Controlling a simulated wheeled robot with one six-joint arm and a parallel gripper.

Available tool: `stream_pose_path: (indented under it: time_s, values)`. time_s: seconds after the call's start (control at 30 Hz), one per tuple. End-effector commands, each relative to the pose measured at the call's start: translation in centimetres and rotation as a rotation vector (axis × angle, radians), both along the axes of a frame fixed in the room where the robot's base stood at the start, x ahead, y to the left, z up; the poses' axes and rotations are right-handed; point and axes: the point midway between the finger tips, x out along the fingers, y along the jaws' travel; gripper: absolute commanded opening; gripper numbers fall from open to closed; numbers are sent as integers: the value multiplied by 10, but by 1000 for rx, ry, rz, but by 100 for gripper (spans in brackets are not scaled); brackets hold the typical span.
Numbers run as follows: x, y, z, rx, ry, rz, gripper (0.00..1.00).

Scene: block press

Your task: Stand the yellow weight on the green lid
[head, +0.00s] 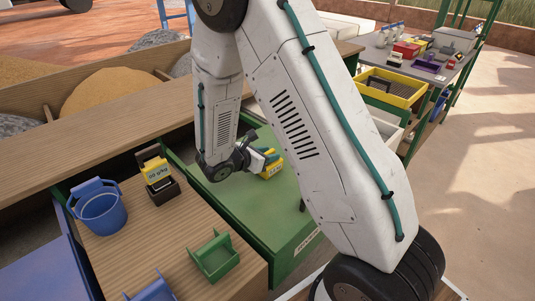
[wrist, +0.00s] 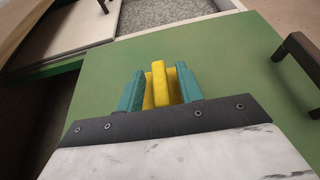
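The yellow weight (head: 272,168) with a pale label is at my gripper (head: 262,157) in the head view, over the green lid (head: 290,205). In the wrist view the weight (wrist: 160,84) sits between the two teal fingers of my gripper (wrist: 161,90), which press close on both its sides. The lid (wrist: 230,65) spreads beneath and around them. I cannot tell whether the weight's underside touches the lid. My arm hides part of the lid in the head view.
Another yellow labelled block (head: 157,171) sits in a dark holder on the wooden bench, beside a blue bucket (head: 100,210) and a green holder (head: 215,257). A dark handle (wrist: 298,58) rises from the lid at right. A yellow tray (head: 392,87) stands behind my arm.

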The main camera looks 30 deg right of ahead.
Motion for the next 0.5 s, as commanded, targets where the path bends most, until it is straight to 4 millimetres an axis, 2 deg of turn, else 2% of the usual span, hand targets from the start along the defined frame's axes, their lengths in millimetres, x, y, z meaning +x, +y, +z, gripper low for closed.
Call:
stream_pose_path:
  time_s: [0.17, 0.5]
  values:
    - [-1, 8, 6, 0, -2, 1, 36]
    - [-13, 73, 33, 1, -3, 4, 36]
